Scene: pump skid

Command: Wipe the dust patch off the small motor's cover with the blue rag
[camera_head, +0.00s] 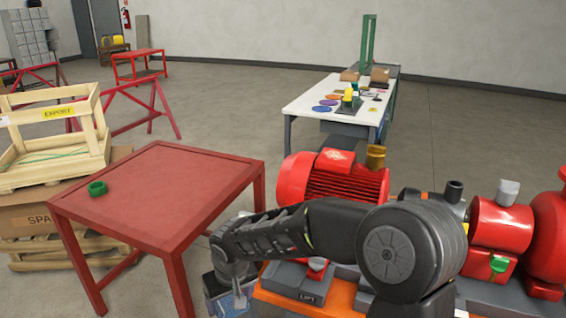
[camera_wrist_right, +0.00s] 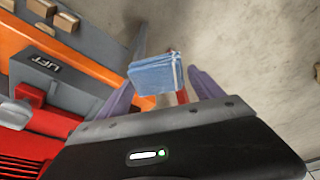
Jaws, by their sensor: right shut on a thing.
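My right arm reaches leftward across the skid in the head view. My right gripper (camera_head: 238,291) hangs low beside the skid's left end. In the right wrist view the blue rag (camera_wrist_right: 152,76) is a folded pad between the gripper's fingers, and the gripper is shut on it. A red finned motor (camera_head: 320,182) stands behind my arm, with a pale patch (camera_head: 337,156) on top; I cannot tell whether this is dust or a label. A smaller red unit (camera_head: 500,226) stands at the right. I cannot tell which is the small motor. My left gripper is not in view.
The orange skid base (camera_wrist_right: 60,62) has a grey block marked LIFT (camera_head: 310,298). A white workbench (camera_head: 310,100) is behind. Floor is clear between them.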

